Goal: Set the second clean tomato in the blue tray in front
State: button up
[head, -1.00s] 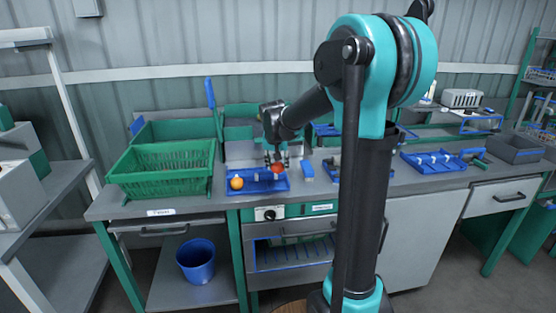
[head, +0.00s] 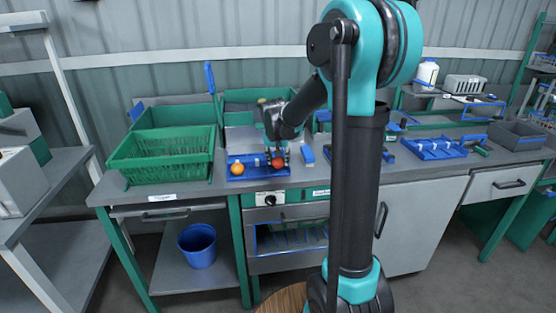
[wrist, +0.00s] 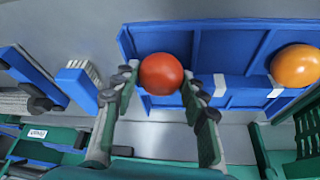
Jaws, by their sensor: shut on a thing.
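A red tomato (head: 277,163) is between the fingers of my gripper (head: 277,153), which is shut on it. It also shows between the fingertips in the wrist view (wrist: 161,73). It is at the right part of the blue tray (head: 248,173); whether it touches the tray floor I cannot tell. An orange tomato (head: 237,169) lies in the left part of the same tray. In the wrist view, the orange tomato (wrist: 296,65) sits in another compartment of the tray (wrist: 226,50), apart from my gripper.
A blue brush (head: 307,155) lies just right of the tray. A green basket (head: 165,160) stands to its left. Another blue tray (head: 436,148) is farther right on the counter. A blue bucket (head: 197,246) stands on the shelf below.

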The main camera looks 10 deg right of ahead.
dwell(0.3)
jog(key=o, duration=0.9)
jog(key=c, duration=0.4)
jog(key=shift+o, duration=0.2)
jog(key=shift+r, duration=0.1)
jog(key=shift+r, duration=2.95)
jog(key=s+d+f+n, duration=0.1)
jog(key=s+f, duration=0.4)
jog(key=s, duration=0.5)
jog(key=s+d+f+n+y, duration=0.1)
jog(key=s+f, duration=0.3)
jog(key=s, duration=0.6)
jog(key=s+d+f+n, duration=0.1)
jog(key=s+f, duration=0.4)
jog(key=s, duration=0.5)
jog(key=shift+s+d+f, duration=0.15)
jog(key=shift+d+f, duration=0.2)
jog(key=shift+d, duration=0.2)
